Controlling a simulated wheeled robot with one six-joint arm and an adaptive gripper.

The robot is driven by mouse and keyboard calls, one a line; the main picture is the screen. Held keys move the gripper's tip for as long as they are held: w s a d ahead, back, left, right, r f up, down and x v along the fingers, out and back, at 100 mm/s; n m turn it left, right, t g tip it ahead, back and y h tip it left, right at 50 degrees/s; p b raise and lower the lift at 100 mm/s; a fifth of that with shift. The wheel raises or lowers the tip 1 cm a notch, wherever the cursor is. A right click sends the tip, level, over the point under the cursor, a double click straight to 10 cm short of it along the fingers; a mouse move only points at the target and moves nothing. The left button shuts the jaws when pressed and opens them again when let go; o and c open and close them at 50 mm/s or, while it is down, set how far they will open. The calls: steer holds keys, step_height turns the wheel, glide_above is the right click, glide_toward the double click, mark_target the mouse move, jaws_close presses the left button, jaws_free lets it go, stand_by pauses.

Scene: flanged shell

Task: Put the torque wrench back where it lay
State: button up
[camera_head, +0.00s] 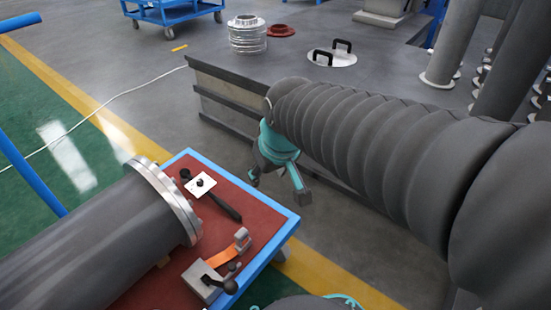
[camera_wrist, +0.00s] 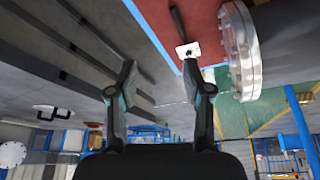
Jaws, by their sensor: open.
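The torque wrench (camera_head: 222,206) lies on the red top of a blue-edged cart. It is a dark tool with a long black handle, and a white square plate (camera_head: 201,185) with a dark knob sits at its head end. My gripper (camera_head: 277,185) is open and empty, right of the cart's edge and apart from the wrench. In the wrist view my gripper (camera_wrist: 160,66) has its fingers spread. There the wrench handle (camera_wrist: 178,22) and the white plate (camera_wrist: 188,50) show near the right finger.
A large grey flanged cylinder (camera_head: 110,235) lies over the cart's left part. A grey platform (camera_head: 330,85) with a white lid (camera_head: 332,58) stands behind. Floor shows between cart and platform.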

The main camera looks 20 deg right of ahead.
steer(key=s+d+r+m+t, duration=0.1)
steer(key=s+d+m, duration=0.1)
steer(key=s, duration=0.7)
steer(key=shift+d+h, duration=0.25)
steer(key=shift+h, duration=0.05)
steer(key=shift+r, duration=0.2)
step_height(320, 180, up, 7)
steer(key=p, duration=0.7)
steer(key=shift+f, duration=0.1)
